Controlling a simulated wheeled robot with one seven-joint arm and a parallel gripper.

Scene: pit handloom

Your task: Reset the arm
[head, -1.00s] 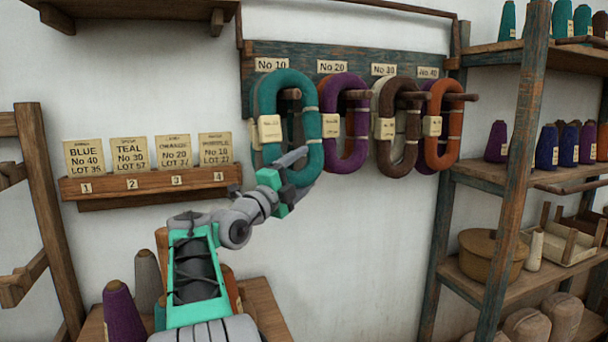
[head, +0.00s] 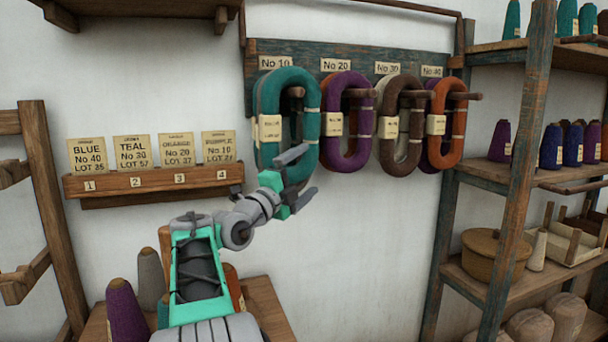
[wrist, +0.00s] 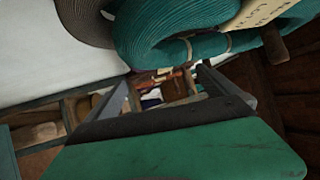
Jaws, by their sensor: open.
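My gripper (head: 305,176) is open and empty. It sits in front of the lower part of the teal skein (head: 305,125), which hangs on a peg under the No 10 label. In the wrist view, the fingers of my gripper (wrist: 165,88) are spread apart with no thing between them. The teal skein (wrist: 170,40) fills the top of that view, just beyond the fingers. I cannot tell whether a finger touches it.
Purple (head: 345,150), brown (head: 390,155) and orange (head: 436,158) skeins hang to the right. A card rack (head: 150,185) is on the wall at left. Shelves (head: 500,175) with cones stand at right. Cones (head: 125,312) stand on a low bench. Bare wall lies below the skeins.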

